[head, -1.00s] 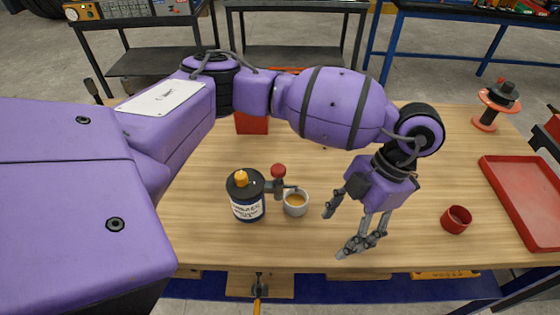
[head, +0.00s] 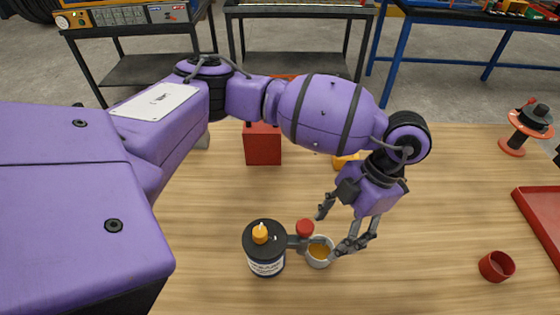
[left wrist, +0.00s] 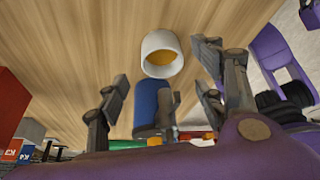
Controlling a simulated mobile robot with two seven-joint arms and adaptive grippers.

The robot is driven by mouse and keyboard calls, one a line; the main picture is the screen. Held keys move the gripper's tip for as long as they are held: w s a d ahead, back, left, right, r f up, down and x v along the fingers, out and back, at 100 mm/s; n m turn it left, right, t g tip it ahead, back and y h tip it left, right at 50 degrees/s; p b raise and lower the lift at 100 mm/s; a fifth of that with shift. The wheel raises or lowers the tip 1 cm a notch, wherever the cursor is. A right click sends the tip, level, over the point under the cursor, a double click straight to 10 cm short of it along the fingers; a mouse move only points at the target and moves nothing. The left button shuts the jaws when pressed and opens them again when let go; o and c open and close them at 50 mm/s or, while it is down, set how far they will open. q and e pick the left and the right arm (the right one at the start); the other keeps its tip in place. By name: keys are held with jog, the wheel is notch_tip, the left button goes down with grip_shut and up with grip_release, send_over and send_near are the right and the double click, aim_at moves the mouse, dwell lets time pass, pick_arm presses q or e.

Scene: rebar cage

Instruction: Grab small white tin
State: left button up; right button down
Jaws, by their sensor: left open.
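The small white tin (head: 319,254), a round cup with orange contents, stands upright on the wooden table, right beside a dark bottle. It also shows in the left wrist view (left wrist: 150,68), ahead of the fingers. My left gripper (head: 332,231) is open and empty, close to the tin on its far right side. One fingertip appears near the tin's rim in the head view; I cannot tell whether it touches. My right gripper is in neither view.
The dark bottle (head: 266,267) with an orange cap stands against the tin's left side. A red-topped item (head: 304,228) is just behind the tin. A red cup (head: 496,266) and red tray (head: 545,222) lie to the right. A red box (head: 262,146) stands behind.

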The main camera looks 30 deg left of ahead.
aim_at(320, 253)
pick_arm(q)
jog(key=shift+x, duration=0.95)
jog(key=x, duration=0.4)
jog(key=shift+s+p, duration=0.1)
jog(key=shift+p, duration=0.25)
jog(key=shift+c, duration=1.2)
jog(key=c, duration=1)
jog(key=shift+r, duration=0.1)
jog(key=shift+r, duration=0.1)
